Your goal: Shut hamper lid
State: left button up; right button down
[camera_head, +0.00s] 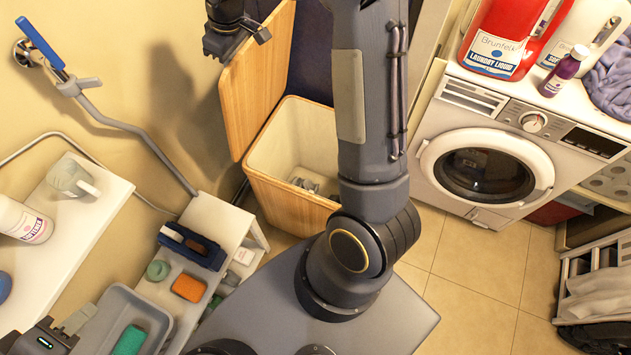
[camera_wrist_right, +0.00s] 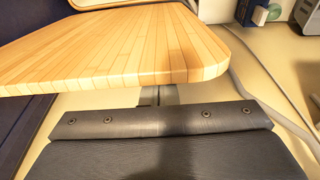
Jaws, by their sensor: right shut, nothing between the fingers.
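The wooden hamper (camera_head: 287,203) stands on the floor with its light-lined inside exposed and some grey items at the bottom. Its lid (camera_head: 252,85) is open, standing up steeply at the left side of the opening. My right gripper (camera_head: 260,34) is at the top of the picture by the lid's upper part, shut and empty. In the right wrist view the lid (camera_wrist_right: 150,50) spans the upper part, with the shut fingers (camera_wrist_right: 158,96) at its near edge; I cannot tell whether they touch. My left gripper (camera_head: 75,325) is at the lower left; its jaw opening is unclear.
My right arm crosses the middle, hiding the hamper's right part. A washing machine (camera_head: 487,165) stands right, with a red detergent bottle (camera_head: 503,38) on top. A shelf unit (camera_head: 205,225) with a grey tub (camera_head: 120,305) is at left.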

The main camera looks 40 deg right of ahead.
jog(key=shift+s+d+f+b, duration=0.15)
jog(key=shift+s+d+b, duration=0.15)
jog(key=shift+s, duration=0.4)
jog(key=shift+s+d+f+b, duration=0.1)
jog(key=shift+s+d+b, duration=0.15)
jog(key=shift+s, duration=0.4)
jog(key=shift+s+d+f+b, duration=0.15)
jog(key=shift+s+d+b, duration=0.15)
jog(key=shift+s, duration=0.4)
jog(key=s+d+f+b, duration=0.2)
jog(key=s, duration=0.3)
jog(key=shift+s+d+b, duration=0.15)
jog(key=shift+s+b, duration=0.05)
jog(key=shift+b, duration=0.2)
jog(key=shift+s, duration=0.1)
jog(key=s+d+f+b, duration=0.2)
jog(key=s+f+b, duration=0.1)
jog(key=s, duration=0.2)
